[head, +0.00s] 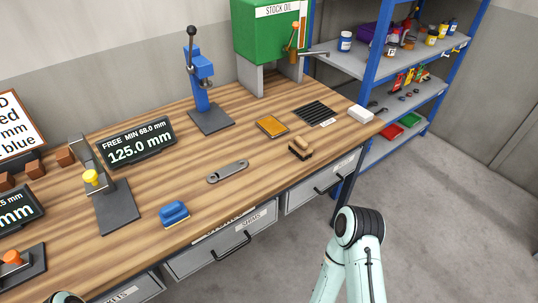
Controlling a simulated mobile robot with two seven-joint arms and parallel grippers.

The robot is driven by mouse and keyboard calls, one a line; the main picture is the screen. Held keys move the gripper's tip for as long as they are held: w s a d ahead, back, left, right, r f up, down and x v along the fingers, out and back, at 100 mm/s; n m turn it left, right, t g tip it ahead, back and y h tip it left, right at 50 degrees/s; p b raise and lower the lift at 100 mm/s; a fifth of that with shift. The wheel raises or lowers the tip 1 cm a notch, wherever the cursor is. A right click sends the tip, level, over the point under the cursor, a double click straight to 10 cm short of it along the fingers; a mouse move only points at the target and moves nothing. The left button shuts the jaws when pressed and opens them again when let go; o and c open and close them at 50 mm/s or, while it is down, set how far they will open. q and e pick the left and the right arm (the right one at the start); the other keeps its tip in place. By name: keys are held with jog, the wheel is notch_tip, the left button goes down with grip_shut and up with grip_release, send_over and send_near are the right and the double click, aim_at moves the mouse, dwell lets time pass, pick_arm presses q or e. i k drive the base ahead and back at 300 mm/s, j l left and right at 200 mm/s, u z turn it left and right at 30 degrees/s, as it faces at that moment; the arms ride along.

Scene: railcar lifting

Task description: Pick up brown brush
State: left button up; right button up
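The brown brush (301,148) lies on the wooden workbench (150,165), near its front edge on the right half. It has a brown top and a dark lower part, and nothing covers it. A part of my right arm shows at the lower right, over the floor in front of the bench and apart from the brush. Only a small piece of my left arm shows at the bottom left edge. Neither gripper is in view.
A blue brush (173,213), a grey metal link (228,172), an orange-topped pad (271,126), a black slotted plate (315,113) and a white block (360,114) lie on the bench. A blue press (203,90) stands behind. A blue-framed shelf (415,80) stands right.

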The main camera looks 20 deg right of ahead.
aim_at(300, 147)
jog(key=l+u, duration=0.2)
jog(key=u, duration=0.2)
jog(key=l+u, duration=0.5)
jog(key=u, duration=0.25)
jog(key=k+l+u, duration=0.15)
jog(key=l, duration=0.2)
jog(key=k+l+u, duration=0.1)
jog(key=l, duration=0.2)
jog(key=k+l+u, duration=0.15)
jog(key=l, duration=0.2)
